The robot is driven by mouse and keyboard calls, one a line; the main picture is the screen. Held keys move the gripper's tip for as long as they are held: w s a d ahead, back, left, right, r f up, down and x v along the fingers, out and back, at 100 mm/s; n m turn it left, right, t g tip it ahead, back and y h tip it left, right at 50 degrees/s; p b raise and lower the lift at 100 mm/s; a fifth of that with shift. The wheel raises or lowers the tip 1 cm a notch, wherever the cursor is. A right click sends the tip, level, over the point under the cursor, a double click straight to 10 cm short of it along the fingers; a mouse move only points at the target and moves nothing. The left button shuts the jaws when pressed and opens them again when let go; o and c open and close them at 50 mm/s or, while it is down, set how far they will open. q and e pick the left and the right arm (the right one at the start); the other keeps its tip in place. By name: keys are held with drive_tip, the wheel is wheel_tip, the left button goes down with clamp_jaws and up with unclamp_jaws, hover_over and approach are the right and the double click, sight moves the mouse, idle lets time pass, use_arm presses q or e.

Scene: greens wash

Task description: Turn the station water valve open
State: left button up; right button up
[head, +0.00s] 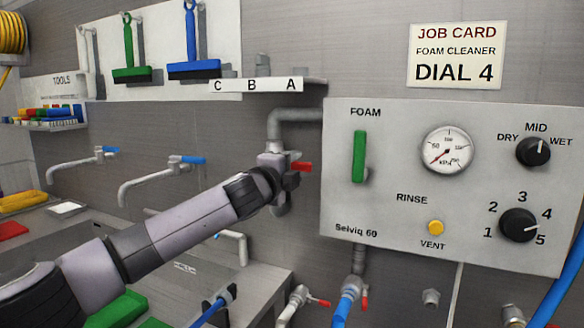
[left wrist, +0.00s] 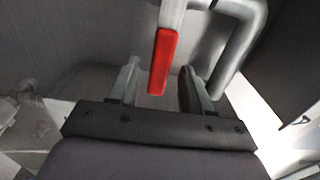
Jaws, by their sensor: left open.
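The station water valve has a red lever handle (head: 301,166) on the grey pipe (head: 288,117) left of the Selviq 60 panel. In the head view the lever points to the right, across the pipe. My left gripper (head: 288,180) is right at the valve and partly hides its body. In the left wrist view the red lever (left wrist: 163,62) appears in the gap between the two open fingers of my left gripper (left wrist: 160,88). No contact shows, and I cannot tell how deep the lever sits between them. My right gripper is not in view.
The panel (head: 340,215) with a green FOAM handle (head: 359,156), gauge (head: 448,150) and knobs stands close on the right. The A-B-C shelf (head: 315,81) is above. Smaller red-handled valves (head: 318,302) and a blue hose fitting (head: 349,292) lie below. Blue-handled taps (head: 187,160) are on the left.

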use_arm(q)
drive_tip(key=shift+c, duration=0.3)
clamp_jaws()
drive_tip(key=shift+r, duration=0.1)
drive_tip(key=shift+w+a+r+n, duration=0.55)
drive_tip(key=shift+a+r+n, duration=0.75)
drive_tip(key=shift+n, duration=1.7)
drive_tip(key=shift+w+a+r+n, duration=0.55)
drive_tip(key=shift+a+r+n, duration=0.7)
drive_tip(key=shift+n, duration=1.75)
drive_tip(key=shift+w+a+r+n, duration=0.55)
drive_tip(key=shift+a+r+n, duration=0.75)
drive_tip(key=shift+n, duration=1.7)
